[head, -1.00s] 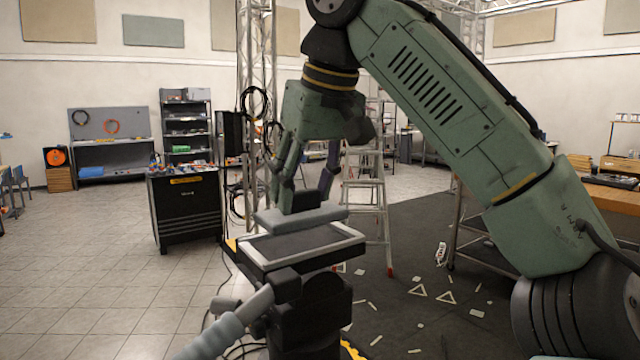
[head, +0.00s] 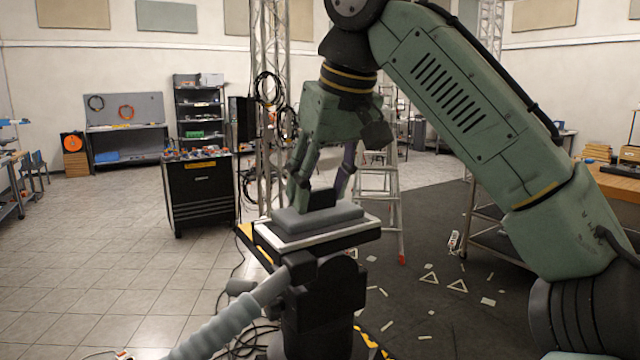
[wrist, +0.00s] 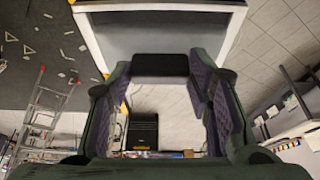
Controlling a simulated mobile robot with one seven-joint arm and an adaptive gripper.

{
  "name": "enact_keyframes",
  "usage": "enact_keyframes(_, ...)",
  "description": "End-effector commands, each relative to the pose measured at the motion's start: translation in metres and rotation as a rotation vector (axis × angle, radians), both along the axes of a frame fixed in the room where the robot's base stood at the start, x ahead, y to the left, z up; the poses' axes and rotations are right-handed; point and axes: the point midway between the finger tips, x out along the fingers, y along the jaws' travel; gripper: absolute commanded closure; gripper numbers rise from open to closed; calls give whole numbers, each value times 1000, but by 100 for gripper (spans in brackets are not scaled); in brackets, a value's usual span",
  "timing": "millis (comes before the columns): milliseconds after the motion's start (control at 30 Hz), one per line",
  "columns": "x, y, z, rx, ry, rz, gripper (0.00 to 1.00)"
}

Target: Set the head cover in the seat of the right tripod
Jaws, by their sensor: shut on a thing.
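The head cover (head: 290,222) is a grey plate with a black upright grip block (head: 322,200). My gripper (head: 320,194) points down and its fingers are closed on that block; the wrist view shows the block (wrist: 160,66) between the two purple finger pads. The tripod head's seat (head: 292,247), a shallow tray with a pale rim, is directly under the cover. The cover looks level and hides most of the tray floor. Whether it rests inside or hovers just above cannot be told. In the wrist view, the pale rim (wrist: 88,35) shows beside the cover (wrist: 160,35).
The tripod's grey pan handle (head: 225,325) sticks out front left. A truss tower (head: 268,110) with cables stands close behind. A black tool cart (head: 200,195) is at left, a stepladder (head: 378,205) behind. Tiled floor at left is open; small pieces litter the dark mat.

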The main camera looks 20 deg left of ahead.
Motion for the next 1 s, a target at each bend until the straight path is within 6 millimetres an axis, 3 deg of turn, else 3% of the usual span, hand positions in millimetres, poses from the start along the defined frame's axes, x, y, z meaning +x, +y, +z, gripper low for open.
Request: enact_keyframes(1000,0,0,-8,0,0,0,82)
